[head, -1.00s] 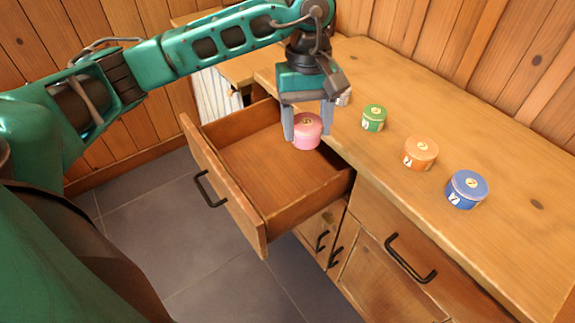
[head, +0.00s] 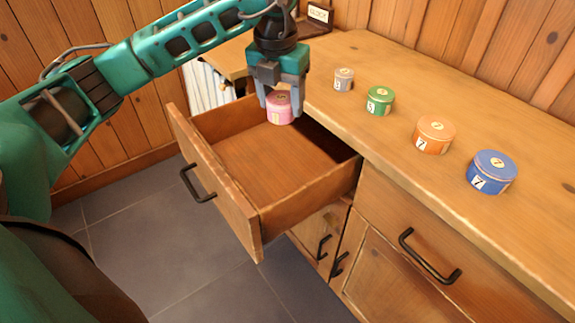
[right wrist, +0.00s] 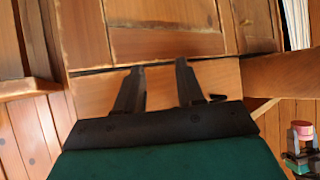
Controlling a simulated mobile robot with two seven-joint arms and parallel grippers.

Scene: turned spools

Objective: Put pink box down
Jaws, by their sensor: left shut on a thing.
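The pink box (head: 279,108) is a small round tin. My left gripper (head: 280,114) points down and is shut on its sides. In the head view it hangs over the back of the open wooden drawer (head: 216,186); I cannot tell whether it touches the drawer floor. The pink box also shows small at the right edge of the right wrist view (right wrist: 301,129). My right gripper (right wrist: 158,88) is open and empty, in front of wooden cabinet panels.
On the countertop (head: 390,150) stand a small grey tin (head: 344,80), a green tin (head: 380,101), an orange tin (head: 434,136) and a blue tin (head: 491,174) in a row. The drawer floor in front of the pink box is bare.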

